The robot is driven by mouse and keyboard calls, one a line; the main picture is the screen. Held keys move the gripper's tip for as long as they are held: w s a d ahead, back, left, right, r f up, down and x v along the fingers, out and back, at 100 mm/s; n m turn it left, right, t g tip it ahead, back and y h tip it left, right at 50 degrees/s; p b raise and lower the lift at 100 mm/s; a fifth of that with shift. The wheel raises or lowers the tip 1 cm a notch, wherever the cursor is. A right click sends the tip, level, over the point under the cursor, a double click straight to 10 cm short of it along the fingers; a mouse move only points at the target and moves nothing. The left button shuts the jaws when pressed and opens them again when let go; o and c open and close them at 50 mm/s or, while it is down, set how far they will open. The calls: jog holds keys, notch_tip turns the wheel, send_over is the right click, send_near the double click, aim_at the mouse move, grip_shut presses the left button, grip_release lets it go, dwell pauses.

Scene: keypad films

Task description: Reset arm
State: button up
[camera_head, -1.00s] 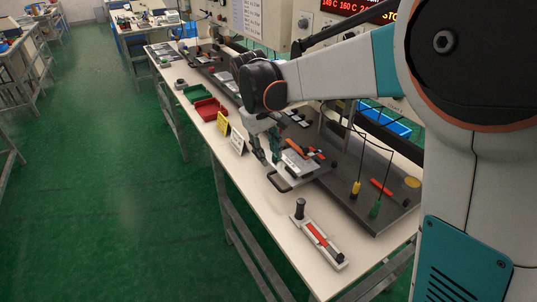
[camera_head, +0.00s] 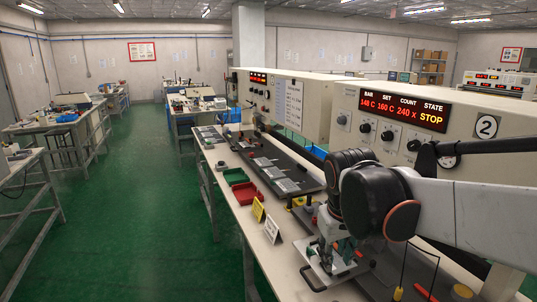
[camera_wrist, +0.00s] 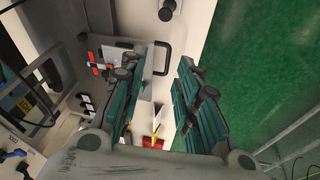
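My gripper (camera_head: 337,252) hangs low over the front part of the white bench in the head view, above a pale plate with a black handle (camera_head: 308,280). In the wrist view my gripper (camera_wrist: 160,82) has its two green-padded fingers well apart, with nothing held between them. The handle (camera_wrist: 163,58) shows beyond the fingers there. My arm reaches in from the right of the head view, and its dark wrist joint partly hides the bench behind it.
Green (camera_head: 235,177) and red (camera_head: 245,193) trays and yellow (camera_head: 258,210) and white (camera_head: 271,229) signs line the bench's left edge. A control panel with a red display (camera_head: 404,109) stands behind my arm. The green floor (camera_head: 150,200) to the left is open.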

jog(key=s+d+f+m+t, duration=0.1)
jog(key=s+d+t, duration=0.1)
jog(key=s, duration=0.5)
jog(key=s+d+f+m+t, duration=0.1)
jog(key=s+d+m+t, duration=0.1)
jog(key=s, duration=0.6)
jog(key=shift+d+f+y, duration=0.35)
jog(key=shift+d+y, duration=0.05)
dwell(1.2)
